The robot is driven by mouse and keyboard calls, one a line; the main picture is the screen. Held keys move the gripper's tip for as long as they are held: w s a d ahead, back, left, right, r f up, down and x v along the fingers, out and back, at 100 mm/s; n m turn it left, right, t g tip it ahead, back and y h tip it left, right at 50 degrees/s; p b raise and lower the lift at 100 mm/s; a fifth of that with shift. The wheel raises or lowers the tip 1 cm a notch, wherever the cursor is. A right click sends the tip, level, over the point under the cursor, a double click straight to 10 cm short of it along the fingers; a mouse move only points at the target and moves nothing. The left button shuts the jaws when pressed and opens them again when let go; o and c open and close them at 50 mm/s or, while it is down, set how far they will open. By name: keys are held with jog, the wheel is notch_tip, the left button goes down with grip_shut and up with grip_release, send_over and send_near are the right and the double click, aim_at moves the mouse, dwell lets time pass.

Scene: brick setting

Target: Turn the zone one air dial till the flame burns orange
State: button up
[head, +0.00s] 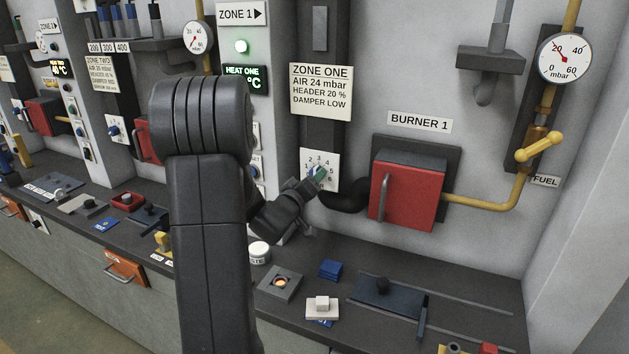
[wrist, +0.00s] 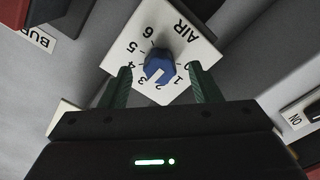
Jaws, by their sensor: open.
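The zone one air dial is a blue knob (wrist: 159,66) on a white plate marked AIR with numbers 0 to 6. Its white mark points near 2. My gripper (wrist: 161,69) is open, with a green finger on either side of the knob; gaps show between fingers and knob. In the head view the gripper (head: 318,174) is at the dial plate (head: 308,157), hiding most of the knob. To its right is the red BURNER 1 box (head: 408,190), its front shut. I see no flame in it.
A sign (head: 321,91) above the dial reads ZONE ONE, AIR 24 mbar, HEADER 20 %, DAMPER LOW. A gauge (head: 565,58) hangs over the yellow fuel pipe (head: 480,203). On the bench below are a grey block with an orange-lit round spot (head: 281,283) and several small items.

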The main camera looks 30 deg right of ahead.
jog(key=b+v, duration=0.2)
jog(key=v, duration=0.9)
jog(key=p+x, duration=0.3)
jog(key=x, duration=1)
jog(key=shift+w+d, duration=0.2)
jog(key=shift+d, duration=0.1)
